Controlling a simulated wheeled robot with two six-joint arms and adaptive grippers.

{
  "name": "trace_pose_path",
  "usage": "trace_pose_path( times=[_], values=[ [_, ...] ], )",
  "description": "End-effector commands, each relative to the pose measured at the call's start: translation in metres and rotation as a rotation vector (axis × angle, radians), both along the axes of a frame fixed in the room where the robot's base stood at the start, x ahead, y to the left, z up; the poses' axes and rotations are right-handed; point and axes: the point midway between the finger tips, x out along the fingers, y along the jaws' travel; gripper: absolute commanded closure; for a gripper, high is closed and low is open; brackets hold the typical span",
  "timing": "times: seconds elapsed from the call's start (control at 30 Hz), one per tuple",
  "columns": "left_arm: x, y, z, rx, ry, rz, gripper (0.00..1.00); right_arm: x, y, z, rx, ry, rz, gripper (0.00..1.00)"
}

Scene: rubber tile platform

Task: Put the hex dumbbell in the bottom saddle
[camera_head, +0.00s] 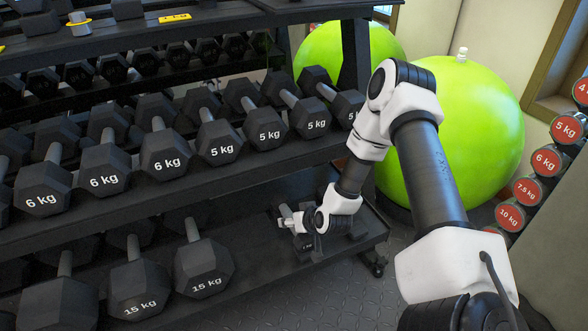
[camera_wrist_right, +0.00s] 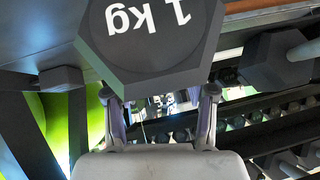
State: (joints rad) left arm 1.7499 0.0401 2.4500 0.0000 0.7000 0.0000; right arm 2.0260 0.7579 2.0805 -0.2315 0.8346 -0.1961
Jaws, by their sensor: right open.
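The hex dumbbell, a dark grey one marked 1 kg (camera_wrist_right: 150,45), fills the upper middle of the right wrist view, its print upside down. My right gripper (camera_wrist_right: 162,95) is open, its two fingers at the near edge of that hex head; I cannot tell whether they touch it. In the head view the right gripper (camera_head: 288,219) is low over the right end of the bottom shelf (camera_head: 262,275). A dark support, seemingly the bottom saddle (camera_head: 304,249), shows just under the gripper, partly hidden by it. My left gripper is not in view.
Large 15 kg dumbbells (camera_head: 204,268) stand left on the bottom shelf. A row of 5 kg and 6 kg dumbbells (camera_head: 219,142) fills the shelf above. Green balls (camera_head: 470,130) stand behind my right arm. Red-ended weights (camera_head: 547,158) stand at the far right.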

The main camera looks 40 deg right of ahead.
Motion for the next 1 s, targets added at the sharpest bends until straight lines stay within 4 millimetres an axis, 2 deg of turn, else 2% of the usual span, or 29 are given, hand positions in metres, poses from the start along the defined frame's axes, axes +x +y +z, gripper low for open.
trace_pose_path(
  times=[0.17,0.4,0.53,0.67,0.77,0.87,0.9,1.0],
  values=[
    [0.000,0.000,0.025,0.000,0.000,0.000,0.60,-0.019,0.002,0.027,0.005,0.000,-0.003,0.44],
    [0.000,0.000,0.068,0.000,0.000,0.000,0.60,-0.065,0.008,0.072,0.006,0.001,-0.005,0.44],
    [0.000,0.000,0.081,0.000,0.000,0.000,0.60,-0.080,0.009,0.084,0.003,0.001,-0.003,0.44],
    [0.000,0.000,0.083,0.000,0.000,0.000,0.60,-0.087,0.017,0.084,0.003,0.020,0.018,0.44],
    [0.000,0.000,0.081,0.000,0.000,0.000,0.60,-0.094,0.043,0.072,0.012,0.104,0.082,0.44],
    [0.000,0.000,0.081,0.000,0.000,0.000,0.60,-0.117,0.088,0.051,0.025,0.266,0.179,0.44],
    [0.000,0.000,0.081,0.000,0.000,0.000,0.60,-0.131,0.107,0.041,0.027,0.344,0.216,0.44],
    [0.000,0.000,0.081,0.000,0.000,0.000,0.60,-0.176,0.147,0.019,0.015,0.541,0.286,0.44]
  ],
)
